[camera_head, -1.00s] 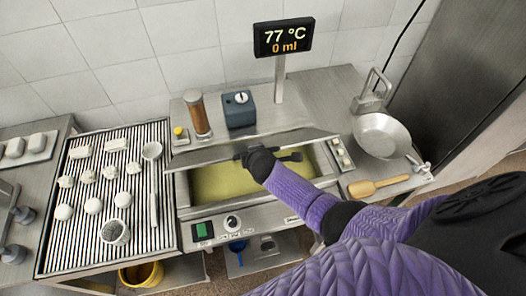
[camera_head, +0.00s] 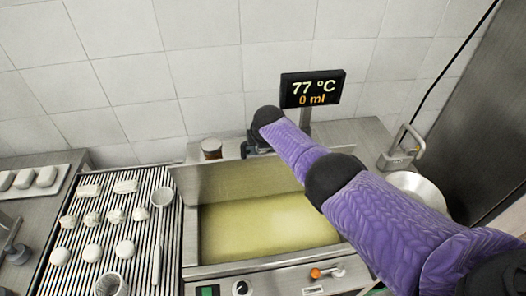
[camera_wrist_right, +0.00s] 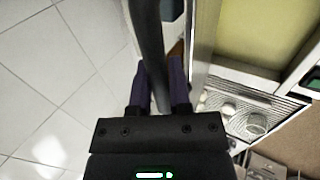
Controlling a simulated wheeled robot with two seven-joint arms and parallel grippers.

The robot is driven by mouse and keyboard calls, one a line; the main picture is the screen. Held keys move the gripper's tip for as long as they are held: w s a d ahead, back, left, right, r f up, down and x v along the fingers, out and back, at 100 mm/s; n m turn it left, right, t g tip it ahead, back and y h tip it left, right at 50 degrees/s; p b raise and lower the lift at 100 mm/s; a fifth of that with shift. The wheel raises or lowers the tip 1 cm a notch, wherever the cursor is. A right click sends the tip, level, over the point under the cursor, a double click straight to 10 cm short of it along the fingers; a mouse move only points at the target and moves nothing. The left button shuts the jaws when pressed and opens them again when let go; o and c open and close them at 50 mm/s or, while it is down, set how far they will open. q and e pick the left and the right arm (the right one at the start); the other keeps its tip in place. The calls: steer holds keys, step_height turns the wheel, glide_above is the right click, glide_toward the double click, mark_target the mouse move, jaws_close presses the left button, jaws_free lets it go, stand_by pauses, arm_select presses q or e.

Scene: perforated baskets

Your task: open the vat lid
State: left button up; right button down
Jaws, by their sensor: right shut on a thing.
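The vat (camera_head: 192,232) holds yellowish liquid and lies open to view from above. Its metal lid (camera_head: 222,180) stands raised, close to upright, along the vat's back edge. My right arm reaches over the vat from the right, and my right gripper (camera_head: 254,146) is at the lid's upper edge, partly hidden by the wrist. In the right wrist view, the gripper (camera_wrist_right: 160,95) is shut on a dark bar (camera_wrist_right: 147,40), seemingly the lid handle. The liquid also shows at the top right of that view. My left gripper is not in view.
A display (camera_head: 312,88) reading 77 °C and 0 ml stands behind the vat, near my forearm. A slatted rack (camera_head: 140,215) with several white pieces and a ladle (camera_head: 162,198) is at left. A metal pan (camera_head: 418,188) is at right, partly hidden by my arm.

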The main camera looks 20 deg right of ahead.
steer(key=shift+w+d, duration=0.1)
steer(key=shift+w, duration=0.3)
steer(key=c, duration=0.6)
jaws_free()
steer(key=p+v, duration=0.1)
steer(key=p, duration=0.1)
steer(key=p+v, duration=0.2)
steer(key=shift+w+r, duration=0.15)
steer(key=shift+r, duration=0.2)
steer(key=p+v, duration=0.1)
steer(key=v, duration=0.2)
steer(key=p+v, duration=0.2)
steer(key=v, duration=0.1)
steer(key=shift+s, duration=0.4)
